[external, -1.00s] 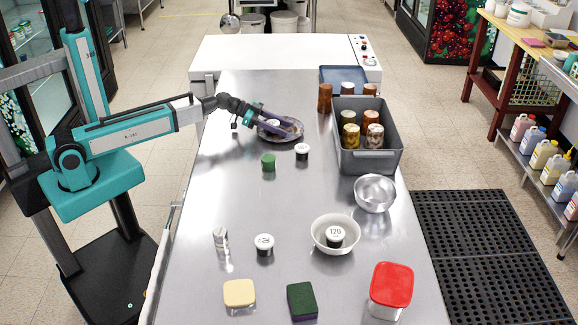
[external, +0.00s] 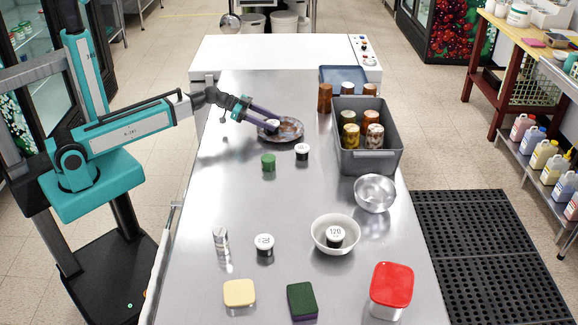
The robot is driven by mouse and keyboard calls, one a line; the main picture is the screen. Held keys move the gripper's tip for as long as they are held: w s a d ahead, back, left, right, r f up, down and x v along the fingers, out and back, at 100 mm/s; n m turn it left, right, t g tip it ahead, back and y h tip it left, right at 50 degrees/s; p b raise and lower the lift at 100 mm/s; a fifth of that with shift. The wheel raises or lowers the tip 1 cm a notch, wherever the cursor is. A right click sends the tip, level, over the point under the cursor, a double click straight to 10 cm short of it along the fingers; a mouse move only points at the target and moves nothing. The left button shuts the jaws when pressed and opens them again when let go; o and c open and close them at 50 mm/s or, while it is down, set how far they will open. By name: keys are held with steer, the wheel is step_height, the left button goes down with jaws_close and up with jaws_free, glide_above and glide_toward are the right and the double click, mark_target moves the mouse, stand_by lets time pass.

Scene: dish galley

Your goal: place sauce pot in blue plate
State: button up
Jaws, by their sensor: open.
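A round plate (external: 297,134), dark and bluish-grey, lies toward the far left of the steel counter. A small white-topped pot (external: 272,123) and something brown show on it, partly hidden by my gripper. My gripper (external: 276,121) is open, its two purple fingers pointing right, just above the plate's left side and near the white-topped pot. Other small dark pots with white lids stand on the counter: one (external: 302,152) just in front of the plate, one (external: 264,245) nearer. Another (external: 335,235) sits in a white bowl. I cannot tell which pot is the sauce pot.
A grey bin (external: 367,160) with several jars stands right of the plate. A green-topped pot (external: 268,162) stands in front of the plate. A metal bowl (external: 375,193), red-lidded container (external: 391,290) and sponges (external: 302,301) lie nearer. The counter's middle is clear.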

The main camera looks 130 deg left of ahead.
steer(key=shift+b+v, duration=0.5)
steer(key=shift+v, duration=3.05)
